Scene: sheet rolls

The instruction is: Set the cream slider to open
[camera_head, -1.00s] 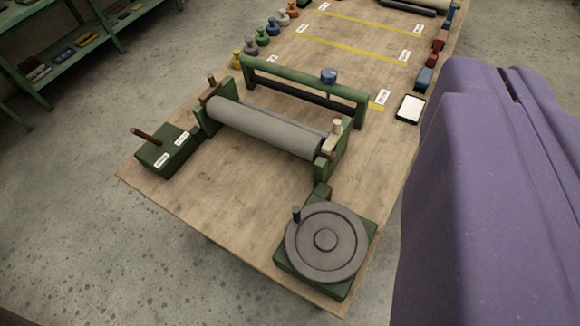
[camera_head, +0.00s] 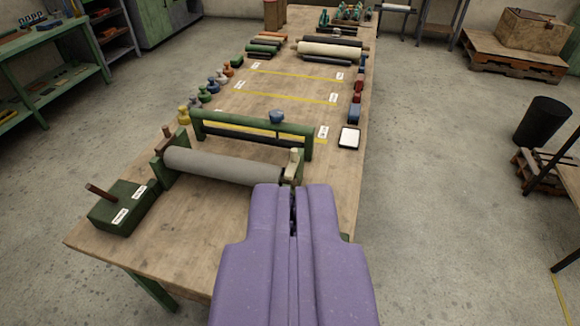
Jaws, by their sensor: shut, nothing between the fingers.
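The cream slider (camera_head: 292,164) sits on the green bracket at the right end of a grey roller (camera_head: 223,165) on the wooden table. It stands up as a small pale knob on a short cream piece. My purple gripper (camera_head: 293,190) is shut and empty. In the picture its tips lie just below the slider and cover the lower part of that bracket. I cannot tell the exact gap between them. No open marking is readable near the slider.
A green box with a brown lever (camera_head: 123,206) stands at the table's left corner. A green crossbar with a blue knob (camera_head: 277,117) spans behind the roller. Coloured knobs line the left edge. A white-topped pad (camera_head: 348,138) lies at right. Bare tabletop shows before the roller.

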